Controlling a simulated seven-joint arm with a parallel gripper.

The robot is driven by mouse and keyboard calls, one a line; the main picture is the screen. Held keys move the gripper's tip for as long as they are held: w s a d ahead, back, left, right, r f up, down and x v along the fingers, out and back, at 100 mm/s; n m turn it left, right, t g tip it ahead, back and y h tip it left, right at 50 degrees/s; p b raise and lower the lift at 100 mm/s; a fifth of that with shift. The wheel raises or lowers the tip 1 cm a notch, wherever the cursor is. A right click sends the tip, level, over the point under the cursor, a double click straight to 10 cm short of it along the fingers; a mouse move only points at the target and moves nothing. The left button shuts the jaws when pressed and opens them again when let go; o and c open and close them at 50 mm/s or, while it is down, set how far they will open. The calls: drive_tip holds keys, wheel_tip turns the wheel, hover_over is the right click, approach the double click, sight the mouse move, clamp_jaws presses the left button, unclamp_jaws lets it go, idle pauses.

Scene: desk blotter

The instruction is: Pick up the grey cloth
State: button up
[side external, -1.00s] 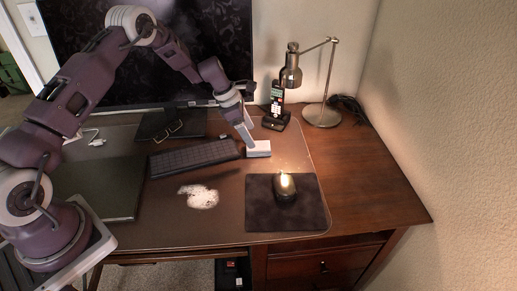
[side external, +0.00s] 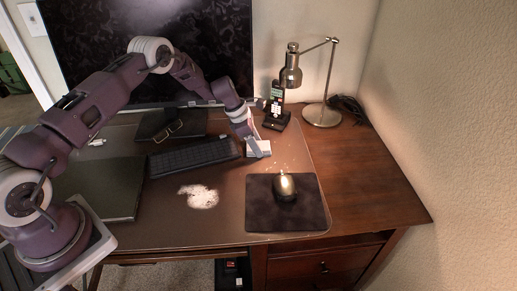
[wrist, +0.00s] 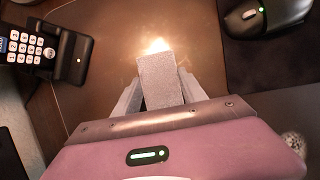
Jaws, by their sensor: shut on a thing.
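The grey cloth (wrist: 160,82) looks like a small, pale, flat folded pad. In the wrist view it sits between the two fingers of my gripper (wrist: 160,90), which is shut on it. In the side view the cloth (side external: 261,147) is at the back right of the blotter, right of the keyboard. My gripper (side external: 254,146) is tilted over it and covers part of it. I cannot tell whether the cloth touches the blotter.
The phone in its dock (side external: 276,112) and the lamp (side external: 322,114) stand just behind. The mouse (side external: 285,186) is on its pad (side external: 260,214) in front. The keyboard (side external: 195,156) is left. A white foamy patch (side external: 199,197) and pale specks (side external: 277,166) mark the blotter.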

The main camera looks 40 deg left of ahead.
wheel_tip(320, 180, up, 10)
idle(0.5)
